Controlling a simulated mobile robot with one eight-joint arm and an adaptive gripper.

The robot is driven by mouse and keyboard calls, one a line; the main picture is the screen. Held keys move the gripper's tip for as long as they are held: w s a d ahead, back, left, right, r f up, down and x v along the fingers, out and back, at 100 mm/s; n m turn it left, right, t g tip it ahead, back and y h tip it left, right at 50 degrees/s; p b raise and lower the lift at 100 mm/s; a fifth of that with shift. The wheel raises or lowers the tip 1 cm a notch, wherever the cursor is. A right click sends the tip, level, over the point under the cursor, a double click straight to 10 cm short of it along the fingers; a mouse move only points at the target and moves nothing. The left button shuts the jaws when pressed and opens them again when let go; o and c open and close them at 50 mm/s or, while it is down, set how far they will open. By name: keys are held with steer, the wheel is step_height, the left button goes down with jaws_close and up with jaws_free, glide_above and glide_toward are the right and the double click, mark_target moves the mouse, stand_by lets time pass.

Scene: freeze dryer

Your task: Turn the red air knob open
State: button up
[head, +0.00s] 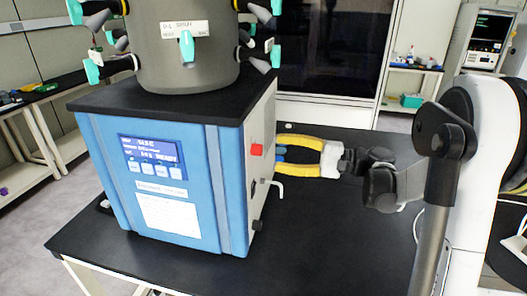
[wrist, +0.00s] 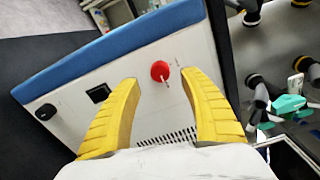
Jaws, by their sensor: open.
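The red air knob (wrist: 159,70) is a small round red knob on the pale side panel of the blue freeze dryer (head: 170,185). In the wrist view it lies between the tips of my two yellow fingers, with a short pale piece beside it. In the head view a small red part (head: 256,150) shows high on that side panel, left of my fingers. My gripper (head: 279,156) is open and empty, and its fingers point at the panel; it also shows in the wrist view (wrist: 159,79). I cannot tell whether the fingertips touch the panel.
A black square switch (wrist: 98,93) and a black round knob (wrist: 46,112) sit on the same panel, with vent slots near my fingers. A bent white pipe (head: 279,188) sticks out below my gripper. The black table (head: 330,230) is clear at the front right.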

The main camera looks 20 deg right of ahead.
steer(key=v, duration=0.6)
steer(key=shift+a, duration=0.15)
